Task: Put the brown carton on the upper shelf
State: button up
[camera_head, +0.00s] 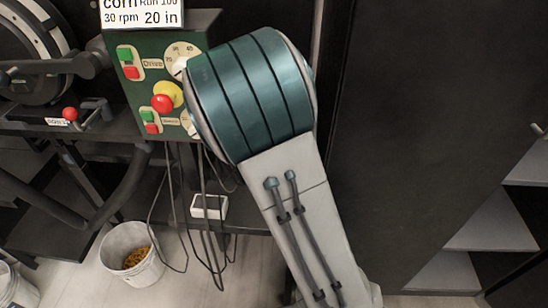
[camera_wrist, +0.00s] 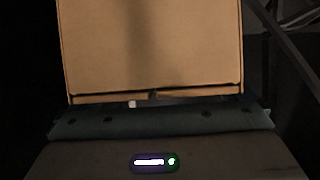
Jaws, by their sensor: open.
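The brown carton (camera_wrist: 150,45) fills the upper middle of the wrist view, its flat face close in front of my gripper (camera_wrist: 152,100). The gripper's teal front edge and its body with a small lit display show below the carton. My gripper is open; its fingertips are hard to make out in the dark, and I cannot tell whether they touch the carton. The carton and gripper are not seen in the head view. At the right of that view an upper shelf (camera_head: 531,166) shows partly, above a lower shelf (camera_head: 492,230).
My arm crosses the middle of the head view. Behind it is a green control box (camera_head: 128,88) with buttons, on a dark bench with hanging cables. A white bucket (camera_head: 150,275) stands on the floor at lower left. A tall dark panel (camera_head: 410,120) stands left of the shelves.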

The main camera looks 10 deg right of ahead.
jog(key=shift+w+d+f, duration=0.1)
jog(key=shift+w+f, duration=0.1)
jog(key=shift+w, duration=0.25)
jog(key=c, duration=1.6)
